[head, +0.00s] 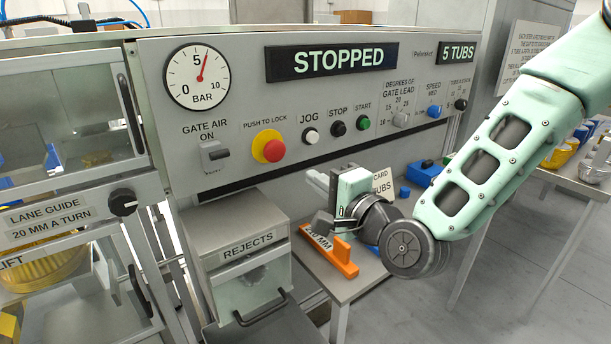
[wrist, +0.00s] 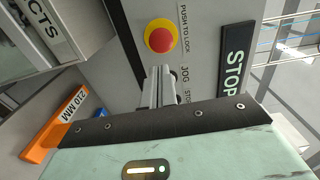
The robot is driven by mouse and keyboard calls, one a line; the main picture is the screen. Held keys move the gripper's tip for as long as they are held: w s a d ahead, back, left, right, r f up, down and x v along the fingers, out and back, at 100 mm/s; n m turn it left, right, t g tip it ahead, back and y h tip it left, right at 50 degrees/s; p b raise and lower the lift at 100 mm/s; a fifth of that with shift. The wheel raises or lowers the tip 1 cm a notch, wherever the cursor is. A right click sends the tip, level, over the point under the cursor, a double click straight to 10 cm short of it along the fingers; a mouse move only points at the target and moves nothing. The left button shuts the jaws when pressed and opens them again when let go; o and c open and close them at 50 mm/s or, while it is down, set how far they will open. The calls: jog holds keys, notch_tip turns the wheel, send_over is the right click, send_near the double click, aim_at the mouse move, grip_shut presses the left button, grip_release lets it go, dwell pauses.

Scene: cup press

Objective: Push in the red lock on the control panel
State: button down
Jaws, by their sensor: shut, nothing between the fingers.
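The red lock (head: 274,150) is a red mushroom button on a yellow collar, under the words "PUSH TO LOCK" on the grey control panel (head: 225,111). Nothing covers the red lock.
The JOG (head: 311,136), STOP (head: 338,128) and START (head: 363,122) buttons sit right of the lock. The gate air switch (head: 214,156) is left of it. A REJECTS box (head: 222,228) juts out below. An orange 210 MM block (head: 330,256) lies on the table under my gripper.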

jog(key=shift+v, duration=1.15)
jog(key=s+f+n+g+h+p, duration=0.25)
jog(key=s+f+n+g, duration=0.35)
jog(key=s+n+g, duration=0.45)
jog(key=s+d+r+n+g+h, duration=0.1)
jog(key=s+d+n+g+h, duration=0.1)
jog(key=s, duration=0.5)
jog(key=s+d+r+n+g+h, duration=0.2)
jog(key=s+d+n+h, duration=0.3)
jog(key=s+d+n, duration=0.1)
jog(key=shift+s+d+r+p, duration=0.15)
jog(key=shift+s+d+p, duration=0.25)
jog(key=shift+s+d, duration=0.55)
jog(key=shift+w+d+g, duration=0.15)
jog(key=shift+w+g, duration=0.05)
jog(key=shift+g, duration=0.05)
